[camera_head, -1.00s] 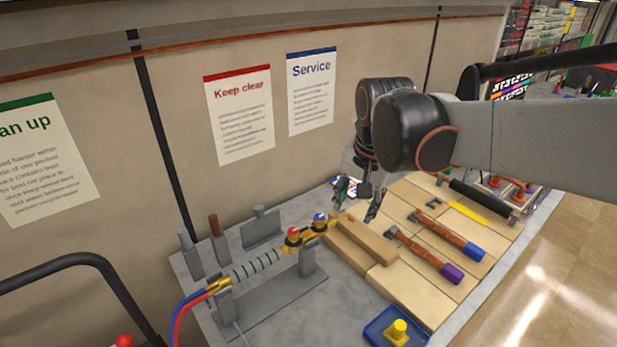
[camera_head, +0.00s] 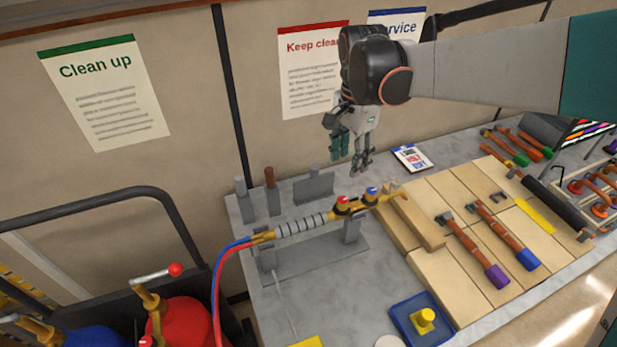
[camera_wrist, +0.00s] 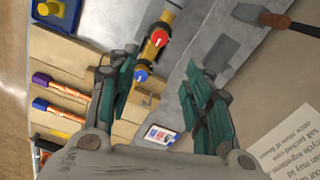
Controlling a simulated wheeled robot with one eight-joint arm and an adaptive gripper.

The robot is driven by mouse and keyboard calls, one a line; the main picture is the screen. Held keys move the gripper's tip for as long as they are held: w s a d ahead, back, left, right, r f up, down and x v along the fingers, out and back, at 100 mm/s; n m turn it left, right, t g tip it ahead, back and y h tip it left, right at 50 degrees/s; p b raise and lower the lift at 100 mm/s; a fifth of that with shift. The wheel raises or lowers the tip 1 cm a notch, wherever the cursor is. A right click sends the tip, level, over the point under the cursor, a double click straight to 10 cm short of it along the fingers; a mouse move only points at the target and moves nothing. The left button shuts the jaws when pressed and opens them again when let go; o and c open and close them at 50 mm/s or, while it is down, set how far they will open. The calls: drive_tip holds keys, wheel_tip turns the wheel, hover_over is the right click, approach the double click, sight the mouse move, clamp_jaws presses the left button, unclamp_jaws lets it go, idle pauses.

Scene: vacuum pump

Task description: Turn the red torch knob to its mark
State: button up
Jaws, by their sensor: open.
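The brass torch (camera_head: 322,217) lies level on a grey stand (camera_head: 310,258), with red and blue hoses at its left end. Its red knob (camera_head: 341,200) sits on top near the right end, left of the blue knob (camera_head: 371,191). In the wrist view the red knob (camera_wrist: 159,38) and blue knob (camera_wrist: 141,75) show beyond and between the fingers, nearer the left finger. A light line shows on the red knob; its mark is too small to tell. My gripper (camera_head: 350,165) is open and empty, in the air above and behind the knobs, apart from the torch.
A blue tray with a yellow piece (camera_head: 423,320) stands at the front. Wooden blocks and several coloured-handled tools (camera_head: 503,235) lie to the right. Upright tools (camera_head: 271,190) stand behind the torch. A small card (camera_head: 412,158) lies at the back. A wall with posters closes the rear.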

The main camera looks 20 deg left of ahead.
sight(343, 200)
drive_tip(key=f, duration=0.8)
drive_tip(key=f+b, duration=0.1)
drive_tip(key=f, duration=0.4)
drive_tip(key=shift+s+a, duration=0.1)
drive_tip(key=shift+s, duration=0.2)
drive_tip(key=c, duration=1.1)
